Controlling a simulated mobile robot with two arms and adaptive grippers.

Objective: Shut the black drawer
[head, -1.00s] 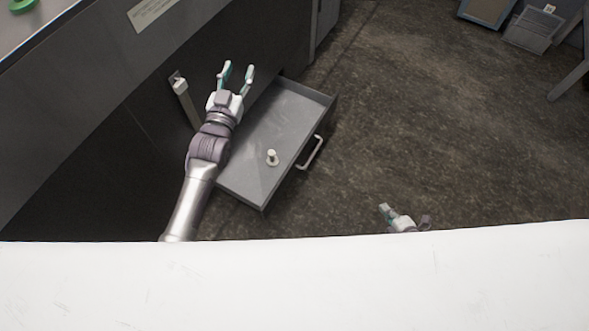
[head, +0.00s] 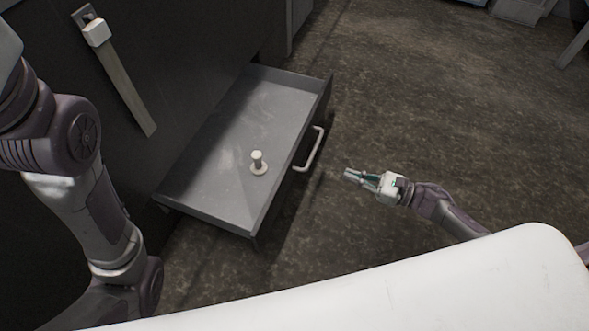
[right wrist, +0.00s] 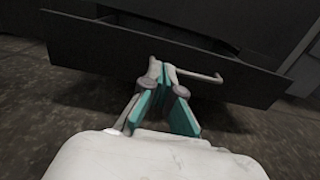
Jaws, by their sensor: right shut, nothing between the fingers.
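The black drawer (head: 200,185) stands pulled out of the dark cabinet in the head view. Its light bar handle (head: 310,150) is on the front panel, facing right. A small pale peg-like object (head: 258,163) stands inside on the drawer floor. My right gripper (head: 350,175) is shut and empty, to the right of the drawer front and apart from it in the head view. In the right wrist view the drawer front (right wrist: 110,55) spans the picture ahead of the fingers (right wrist: 164,70), with the handle (right wrist: 205,77) just beyond them. My left gripper is outside the frames; only my left arm shows.
The dark cabinet (head: 170,50) fills the left side of the head view, with a pale strap-like handle (head: 125,85) on its face. Open concrete floor (head: 440,110) lies right of the drawer. Boxes stand far off at the top right.

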